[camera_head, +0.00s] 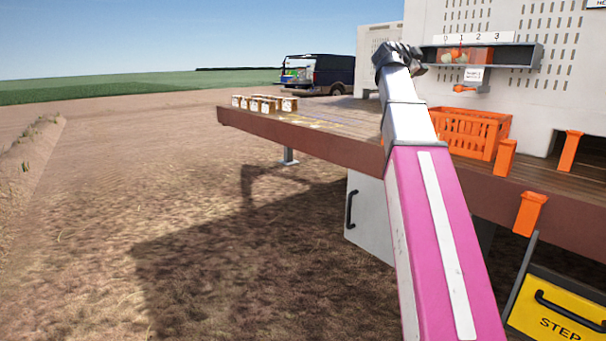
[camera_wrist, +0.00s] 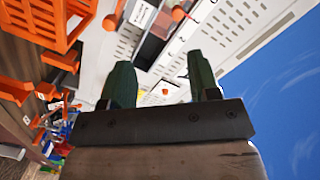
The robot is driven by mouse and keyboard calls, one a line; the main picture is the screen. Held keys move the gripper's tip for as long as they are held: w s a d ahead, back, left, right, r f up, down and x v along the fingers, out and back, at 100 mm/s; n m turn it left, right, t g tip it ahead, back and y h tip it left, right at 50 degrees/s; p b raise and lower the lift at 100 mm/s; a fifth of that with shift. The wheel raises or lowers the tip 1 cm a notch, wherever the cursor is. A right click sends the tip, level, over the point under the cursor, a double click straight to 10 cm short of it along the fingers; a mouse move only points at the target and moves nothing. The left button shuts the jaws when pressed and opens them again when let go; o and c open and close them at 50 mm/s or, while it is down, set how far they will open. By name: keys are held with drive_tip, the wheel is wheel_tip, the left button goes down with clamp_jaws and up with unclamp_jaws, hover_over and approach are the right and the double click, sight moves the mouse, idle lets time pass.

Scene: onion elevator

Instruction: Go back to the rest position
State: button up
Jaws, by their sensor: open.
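My gripper (camera_wrist: 162,85) shows in the wrist view as two dark green fingers, wide apart, with nothing between them. Beyond the fingers is the pale machine wall. In the head view my pink and grey arm reaches up from the lower right. Its dark end (camera_head: 397,58) is above the wooden deck, left of the shelf on the wall. The fingertips cannot be made out there.
An orange crate (camera_head: 470,133) stands on the wooden deck (camera_head: 345,112). A shelf (camera_head: 525,57) numbered 0 to 3 is on the wall. Several small boxes (camera_head: 265,104) sit at the deck's far left end. Open ground lies left.

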drive_tip(key=s+a+f+n+g+y, duration=0.1)
drive_tip(key=a+f+n+y, duration=0.2)
drive_tip(key=f, duration=1.2)
drive_tip(key=a+f+n+g+y, duration=0.2)
drive_tip(key=f+n, duration=0.2)
drive_tip(key=f, duration=1)
drive_tip(key=s+a+f+n+g+y, duration=0.1)
drive_tip(key=a+f+n+y, duration=0.2)
drive_tip(key=f, duration=1.2)
drive_tip(key=s+a+f+n+g+y, duration=0.1)
drive_tip(key=s+a+f+n+g, duration=0.1)
drive_tip(key=s+f, duration=0.5)
drive_tip(key=s+a+f+n+g+y, duration=0.2)
drive_tip(key=s+a+f+n, duration=0.2)
drive_tip(key=f, duration=0.9)
drive_tip(key=s+a+f+n+g+y, duration=0.2)
drive_tip(key=s+a+f+n, duration=0.2)
drive_tip(key=s+f, duration=0.6)
drive_tip(key=shift+s+a+f+g, duration=0.2)
drive_tip(key=shift+f+g, duration=0.2)
